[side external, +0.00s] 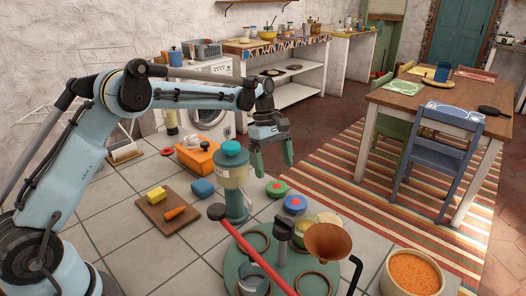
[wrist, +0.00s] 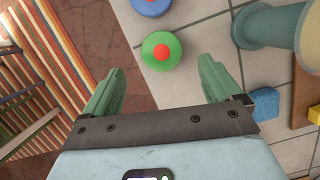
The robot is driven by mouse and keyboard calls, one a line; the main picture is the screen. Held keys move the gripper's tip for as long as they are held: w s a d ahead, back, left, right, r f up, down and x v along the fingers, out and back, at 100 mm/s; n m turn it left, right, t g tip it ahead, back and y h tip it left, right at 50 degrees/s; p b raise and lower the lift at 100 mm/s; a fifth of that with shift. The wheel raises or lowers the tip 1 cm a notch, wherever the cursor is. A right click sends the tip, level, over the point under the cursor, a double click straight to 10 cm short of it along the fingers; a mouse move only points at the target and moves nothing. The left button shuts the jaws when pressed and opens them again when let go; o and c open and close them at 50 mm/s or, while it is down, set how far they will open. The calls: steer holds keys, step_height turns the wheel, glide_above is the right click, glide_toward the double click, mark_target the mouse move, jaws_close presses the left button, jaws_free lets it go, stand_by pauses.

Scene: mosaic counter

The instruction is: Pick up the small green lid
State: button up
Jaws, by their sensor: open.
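The small green lid (side external: 277,188) is a round green disc with a red knob. In the wrist view the green lid (wrist: 150,62) shows near the top centre, ahead of the gap between my fingertips. My gripper (side external: 272,160) is open and empty, pointing down above the counter near the lid; it also shows in the wrist view (wrist: 162,72). There is clear space between the fingers and the lid, which they do not touch.
A blue lid with a red knob (side external: 295,204) lies close beside the green one. A blue sponge (side external: 202,187), a cutting board (side external: 160,214) and an orange box (side external: 197,160) are left of the jar. A green round stand (side external: 310,274) with a red-handled rod and copper funnel (side external: 328,240) fills the front.

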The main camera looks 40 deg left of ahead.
mark_target(277, 186)
steer(key=shift+x, duration=2.95)
steer(key=shift+s, duration=0.15)
steer(key=shift+c, duration=0.3)
steer(key=c, duration=1.1)
steer(key=shift+o, duration=0.2)
steer(key=shift+r, duration=0.15)
